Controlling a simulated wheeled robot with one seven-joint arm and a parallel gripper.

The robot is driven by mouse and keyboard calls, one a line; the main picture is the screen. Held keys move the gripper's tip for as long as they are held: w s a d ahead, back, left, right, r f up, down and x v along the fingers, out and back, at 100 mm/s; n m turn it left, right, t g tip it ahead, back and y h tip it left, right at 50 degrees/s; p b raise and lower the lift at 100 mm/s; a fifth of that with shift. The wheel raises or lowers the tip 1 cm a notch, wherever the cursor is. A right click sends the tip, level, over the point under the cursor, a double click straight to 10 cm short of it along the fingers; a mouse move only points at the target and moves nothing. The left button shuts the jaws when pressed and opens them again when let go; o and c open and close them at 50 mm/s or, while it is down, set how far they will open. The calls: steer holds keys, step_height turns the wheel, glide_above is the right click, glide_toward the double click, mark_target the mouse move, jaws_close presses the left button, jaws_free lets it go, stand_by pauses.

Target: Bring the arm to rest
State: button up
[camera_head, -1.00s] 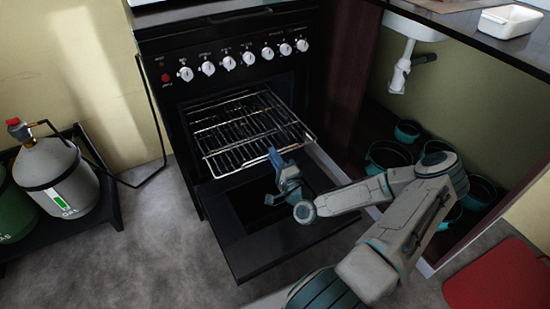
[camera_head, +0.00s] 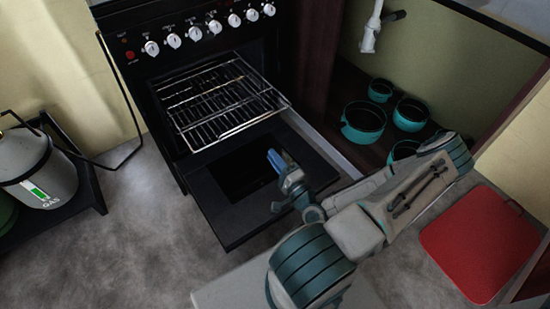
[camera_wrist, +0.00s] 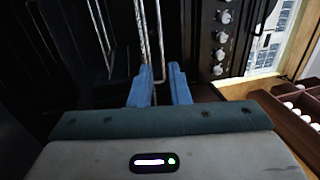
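My gripper (camera_head: 274,160) is above the lowered oven door (camera_head: 225,215), in front of the oven and to the right of the door's glass. In the wrist view its two blue fingers (camera_wrist: 160,78) stand apart with a gap between them and nothing held. The wire rack (camera_head: 222,105) sticks out of the oven, and its rods show beyond the fingers in the wrist view (camera_wrist: 146,30). The gripper looks apart from the rack. My arm is bent and reaches in from the lower right.
The stove's knobs (camera_head: 198,33) are above the rack. Teal pots (camera_head: 363,122) sit in the open cupboard at the right. A red board (camera_head: 482,243) lies at the lower right. A gas bottle (camera_head: 40,170) stands at the left. Bare floor (camera_head: 140,240) lies left of the door.

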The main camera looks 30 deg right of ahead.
stand_by(0.5)
step_height(320, 180, up, 29)
steer(key=n+g+h+p, duration=0.4)
steer(key=n+g+p, duration=1.15)
steer(key=p, duration=0.45)
steer(key=s+a+r+g+y+p, duration=0.1)
steer(key=s+a+r+p, duration=0.3)
steer(key=r, duration=0.8)
steer(key=s+a+r+n+g+y+p, duration=0.1)
steer(key=s+a+r+p, duration=0.3)
steer(key=s+a+r, duration=0.3)
step_height(320, 180, up, 5)
steer(key=shift+a+f+p, duration=0.1)
steer(key=shift+a+p, duration=0.2)
steer(key=shift+a, duration=0.8)
